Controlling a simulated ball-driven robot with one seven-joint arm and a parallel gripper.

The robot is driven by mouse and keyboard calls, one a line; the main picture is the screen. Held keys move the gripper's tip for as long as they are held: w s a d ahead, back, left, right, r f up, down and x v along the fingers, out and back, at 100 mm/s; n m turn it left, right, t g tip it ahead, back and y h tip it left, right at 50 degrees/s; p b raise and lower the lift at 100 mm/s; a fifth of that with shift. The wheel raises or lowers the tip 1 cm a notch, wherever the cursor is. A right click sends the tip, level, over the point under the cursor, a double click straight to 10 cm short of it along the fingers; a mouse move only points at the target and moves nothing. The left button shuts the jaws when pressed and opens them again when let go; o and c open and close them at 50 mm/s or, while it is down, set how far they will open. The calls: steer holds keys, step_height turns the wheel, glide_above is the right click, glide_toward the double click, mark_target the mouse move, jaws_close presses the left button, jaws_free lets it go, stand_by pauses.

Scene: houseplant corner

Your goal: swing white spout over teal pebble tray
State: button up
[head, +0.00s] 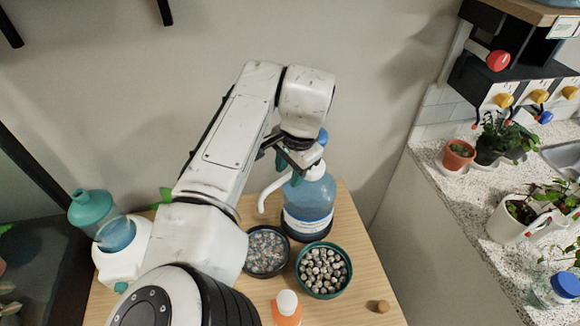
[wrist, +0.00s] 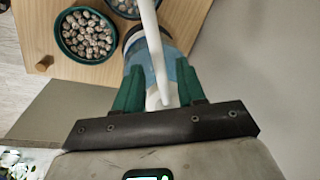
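A blue water bottle (head: 308,205) stands on the wooden table with a white spout (head: 270,190) on top. The spout curves out to the left, its tip hanging beyond the back of the dark pebble tray (head: 248,265), not over the teal one. The teal pebble tray (head: 301,283), full of pale pebbles, sits in front of the bottle; it also shows in the wrist view (wrist: 61,43). My gripper (wrist: 160,68) is at the bottle's top. Its green fingers stand apart on either side of the white spout (wrist: 153,45), with gaps visible. My gripper partly hides the pump head.
An orange bottle with a white cap (head: 286,303) stands at the table's front. A small cork (head: 378,306) lies at front right. A white container with a teal-capped bottle (head: 116,232) is at left. A counter with plants (head: 458,155) stands right.

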jaws_close()
stand_by(0.4)
stand_by(0.4)
